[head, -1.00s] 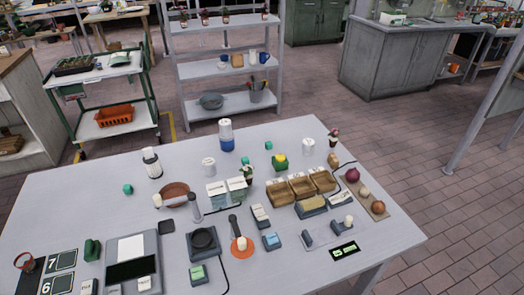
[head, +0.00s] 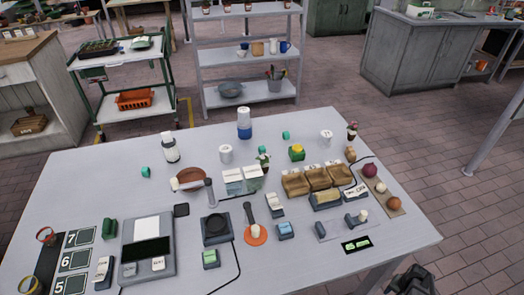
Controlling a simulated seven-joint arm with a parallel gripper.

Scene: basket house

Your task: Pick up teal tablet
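Three small teal pieces lie on the grey table (head: 330,262). One teal piece (head: 145,172) is at the left, near a dark-capped white bottle. A second teal piece (head: 286,135) is at the back, right of the blue-and-white bottle. A third teal piece (head: 246,160) is in the middle, partly hidden behind the white boxes. They are too small to tell which is the tablet. My gripper (head: 411,281) seems to be the dark shape at the bottom right edge, beyond the table and far from the teal pieces. It is cut off, and its fingers are not clear.
The table is crowded. White boxes (head: 242,180), a brown bowl (head: 190,178), wooden bins (head: 295,185) and a blue-and-white bottle (head: 244,124) stand near the teal pieces. A board (head: 382,199) with onions lies at the right. The back left of the table is clear.

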